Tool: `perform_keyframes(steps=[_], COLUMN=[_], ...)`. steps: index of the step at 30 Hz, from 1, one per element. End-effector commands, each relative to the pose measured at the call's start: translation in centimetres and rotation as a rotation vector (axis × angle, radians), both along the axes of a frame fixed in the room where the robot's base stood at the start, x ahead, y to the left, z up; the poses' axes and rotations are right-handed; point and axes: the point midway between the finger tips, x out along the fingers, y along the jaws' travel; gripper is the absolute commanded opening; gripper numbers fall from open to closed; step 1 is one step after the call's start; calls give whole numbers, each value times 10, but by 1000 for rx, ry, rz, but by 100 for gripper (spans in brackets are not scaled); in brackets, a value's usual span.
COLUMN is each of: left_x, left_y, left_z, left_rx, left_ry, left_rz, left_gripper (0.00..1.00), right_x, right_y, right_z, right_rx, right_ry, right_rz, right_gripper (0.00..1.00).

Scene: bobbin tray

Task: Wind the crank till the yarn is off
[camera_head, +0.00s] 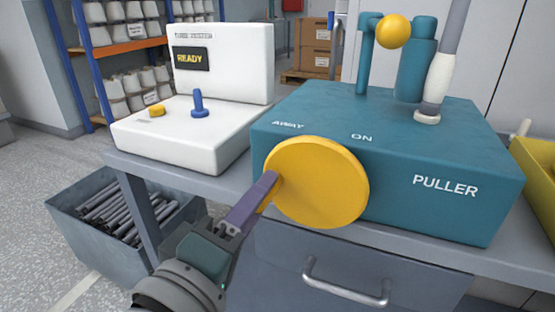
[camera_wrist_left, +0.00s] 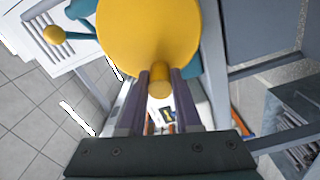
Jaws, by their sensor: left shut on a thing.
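The crank is a round yellow disc (camera_head: 318,183) on the front of the teal PULLER box (camera_head: 440,150); it also shows in the left wrist view (camera_wrist_left: 145,35). Its short yellow handle (camera_wrist_left: 160,80) sits between the fingers of my left gripper (camera_head: 268,187), which is shut on it at the disc's left edge. White yarn (camera_head: 438,78) is wrapped around the lower part of a grey tube (camera_head: 455,25) standing on the box. A teal post with a yellow ball (camera_head: 393,31) stands beside it. My right gripper is not in view.
A white tube tester (camera_head: 222,65) reading READY stands left of the puller. A grey bin of dark tubes (camera_head: 75,215) is on the floor at left. A yellow container (camera_head: 537,165) is at the right edge. A drawer handle (camera_head: 345,287) projects below the bench.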

Motion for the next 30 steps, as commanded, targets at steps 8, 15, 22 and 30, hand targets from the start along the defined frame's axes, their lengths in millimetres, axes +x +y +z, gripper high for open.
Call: perform_keyframes(steps=[8, 15, 22, 30], left_x=[-1, -2, -3, -3], left_y=[-3, -6, -9, -11], left_z=[17, 24, 28, 28], left_rx=[240, 415, 523, 579], left_ry=[-80, -137, -173, -190], left_rz=[2, 2, 1, 2], left_gripper=[0, 0, 0, 0], right_x=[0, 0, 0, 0], right_y=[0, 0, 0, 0], right_z=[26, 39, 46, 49], right_rx=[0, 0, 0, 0], right_ry=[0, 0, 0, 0], right_rz=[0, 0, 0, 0], right_gripper=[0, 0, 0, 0])
